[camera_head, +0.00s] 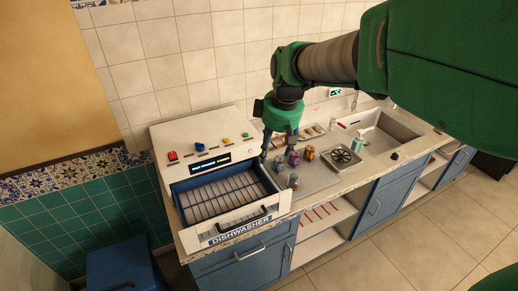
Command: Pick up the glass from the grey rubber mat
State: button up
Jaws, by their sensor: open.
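The grey rubber mat (319,179) lies on the counter between the dishwasher and the sink. Several small glasses or cups stand on it; one greyish, clear-looking glass (293,181) is near the mat's front left. A darker one (294,159) and an orange-toned one (309,153) stand farther back. Which of these is the task's glass I cannot tell. My gripper (277,153) points down over the back left of the mat, close to another small glass (277,164). Its fingers are apart and I see nothing between them. Contact is too small to make out.
The dishwasher (200,143) stands left of the mat, with its empty-looking rack (225,194) pulled out. A round metal drain or strainer (341,156) and the sink (385,133) are to the right. A bottle (358,142) stands by the sink. The tiled wall is behind.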

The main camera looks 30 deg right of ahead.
jog(key=w+d+f+n+g, duration=0.1)
jog(key=w+d+f+n, duration=0.2)
jog(key=w+d+f, duration=0.8)
jog(key=n+g+y, duration=0.1)
jog(key=n, duration=0.2)
send_over(295, 175)
jog(key=s+d, duration=0.1)
notch_tip(295, 175, down, 10)
jog(key=f, duration=0.1)
jog(key=shift+s+r, duration=0.2)
jog(key=shift+r, duration=0.05)
jog(key=shift+w+a+f+b, duration=0.1)
jog(key=shift+a+f+b, duration=0.1)
jog(key=shift+f, duration=1.25)
jog(key=shift+w+a+f+b, duration=0.15)
jog(key=shift+f+b, duration=0.1)
jog(key=shift+f, duration=1.15)
jog(key=shift+w+a+f+b, duration=0.1)
jog(key=shift+a+f+b, duration=0.1)
jog(key=shift+f, duration=1.25)
jog(key=shift+w+a+f+b, duration=0.15)
jog(key=shift+f+b, duration=0.15)
jog(key=shift+f, duration=1)
jog(key=shift+w+a+f+b, duration=0.15)
jog(key=shift+f+b, duration=0.15)
jog(key=shift+f, duration=0.95)
jog(key=shift+d, duration=0.1)
